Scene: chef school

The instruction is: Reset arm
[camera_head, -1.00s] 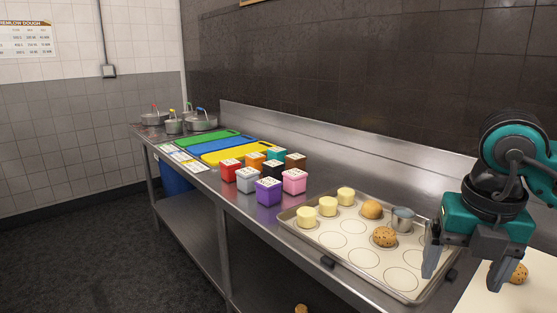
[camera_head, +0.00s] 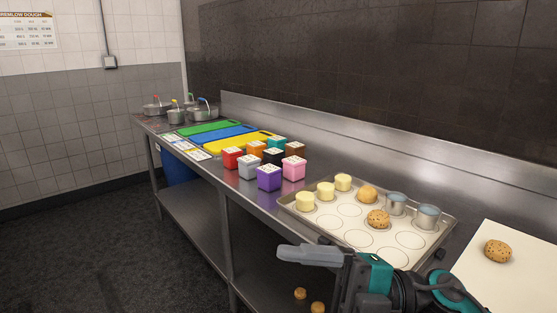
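My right arm comes in at the lower right, in front of the counter edge. My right gripper (camera_head: 298,254) points left, below and in front of the baking tray (camera_head: 290,207). One grey finger shows clearly, side-on; the finger gap cannot be seen. Nothing is visible held at its tip. My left gripper is out of view.
The tray holds pale dough pieces (camera_head: 343,182), cookies (camera_head: 378,219) and two metal cups (camera_head: 427,217). A cookie (camera_head: 498,251) lies on a white board (camera_head: 482,278). Coloured boxes (camera_head: 269,178), cutting boards (camera_head: 205,127) and pots (camera_head: 203,112) stand farther left.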

